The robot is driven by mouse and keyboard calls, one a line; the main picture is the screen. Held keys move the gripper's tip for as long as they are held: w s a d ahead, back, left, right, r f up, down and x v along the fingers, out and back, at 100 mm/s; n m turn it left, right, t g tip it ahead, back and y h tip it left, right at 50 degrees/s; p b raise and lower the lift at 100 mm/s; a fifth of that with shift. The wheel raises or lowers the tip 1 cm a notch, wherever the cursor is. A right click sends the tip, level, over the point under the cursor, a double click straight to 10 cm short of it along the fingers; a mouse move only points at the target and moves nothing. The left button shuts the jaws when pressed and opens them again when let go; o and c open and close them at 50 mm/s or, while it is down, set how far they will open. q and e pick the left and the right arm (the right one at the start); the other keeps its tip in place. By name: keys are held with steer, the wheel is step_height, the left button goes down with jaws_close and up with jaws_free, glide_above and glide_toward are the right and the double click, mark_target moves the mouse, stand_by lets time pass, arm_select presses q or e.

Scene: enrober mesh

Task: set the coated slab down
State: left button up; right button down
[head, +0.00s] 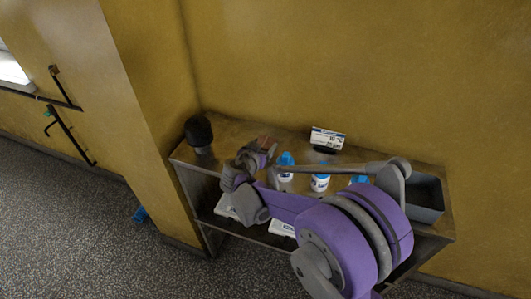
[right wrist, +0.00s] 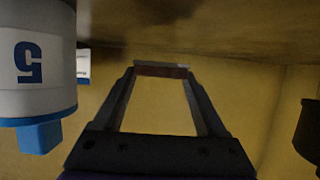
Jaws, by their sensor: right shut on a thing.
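The coated slab (right wrist: 162,70) shows in the right wrist view as a small reddish-brown piece with a pale edge, between the fingertips. In the head view only a bit of brown (head: 267,142) shows there, largely hidden by the gripper. My right gripper (head: 264,149) is shut on it, over the left-middle part of the shelf top. The gripper's two fingers (right wrist: 162,77) reach toward the shelf surface in the right wrist view. I cannot tell whether the slab touches the surface. My left gripper is not in view.
The shelf unit (head: 232,133) stands against a yellow wall. A black rounded object (head: 198,131) is at its left end. White bottles with blue parts (head: 320,182), a label card (head: 327,138) and a grey bin (head: 428,196) lie to the right. One bottle (right wrist: 38,65) is close by the gripper.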

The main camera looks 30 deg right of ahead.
step_height(320, 180, down, 3)
jaws_free()
steer(key=shift+r, duration=0.1)
